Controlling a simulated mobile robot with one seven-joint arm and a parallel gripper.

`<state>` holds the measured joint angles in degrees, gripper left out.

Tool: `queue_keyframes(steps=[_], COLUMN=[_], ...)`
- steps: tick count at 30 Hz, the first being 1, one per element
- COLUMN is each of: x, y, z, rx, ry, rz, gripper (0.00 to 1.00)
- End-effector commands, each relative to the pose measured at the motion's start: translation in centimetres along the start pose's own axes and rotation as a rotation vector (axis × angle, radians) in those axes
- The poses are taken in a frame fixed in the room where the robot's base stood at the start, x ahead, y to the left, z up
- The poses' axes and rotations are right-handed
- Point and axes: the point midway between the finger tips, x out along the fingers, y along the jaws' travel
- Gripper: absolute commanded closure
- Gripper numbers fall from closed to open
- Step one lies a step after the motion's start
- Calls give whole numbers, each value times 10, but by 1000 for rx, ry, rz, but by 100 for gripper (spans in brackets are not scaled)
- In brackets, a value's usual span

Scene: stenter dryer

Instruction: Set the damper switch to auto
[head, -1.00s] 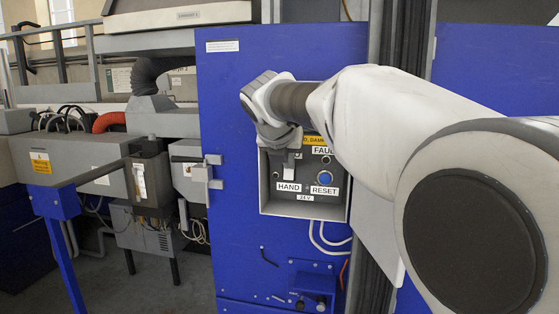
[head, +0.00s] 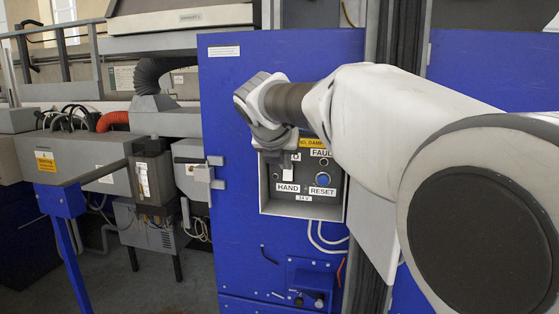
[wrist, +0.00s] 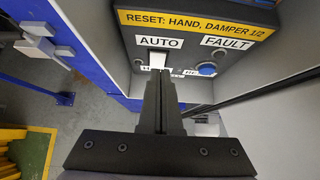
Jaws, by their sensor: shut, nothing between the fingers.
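The damper switch shows as a white lever (wrist: 157,60) just below the AUTO label (wrist: 159,42) in the wrist view. It also shows above the HAND label in the head view (head: 288,173). I cannot tell for certain which setting it is in. My gripper (wrist: 160,78) is shut and empty, its fingertips right in front of the lever's lower part. I cannot tell whether they touch it. In the head view my gripper (head: 272,155) is at the upper left of the control box (head: 318,211), partly covering the AUTO side.
A blue RESET button (wrist: 207,69) sits right of the switch, under the FAULT label (wrist: 227,42). The box has a raised grey rim and is set in a blue cabinet door (head: 235,110). White cables (head: 325,238) hang below it. A grey latch (head: 203,173) is to the left.

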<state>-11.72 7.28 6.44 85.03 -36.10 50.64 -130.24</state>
Motion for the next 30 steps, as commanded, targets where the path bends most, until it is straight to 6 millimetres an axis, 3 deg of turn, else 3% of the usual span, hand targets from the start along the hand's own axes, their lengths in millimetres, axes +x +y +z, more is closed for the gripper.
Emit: queue_keyframes(steps=[5,12,18,30], x=[-6,-64,-93,-103], y=[5,6,5,4], z=[-2,10,16,17], rx=[1,3,2,2], ry=[1,-3,-1,0], rz=[-1,2,0,-1], gripper=[100,100,100,100])
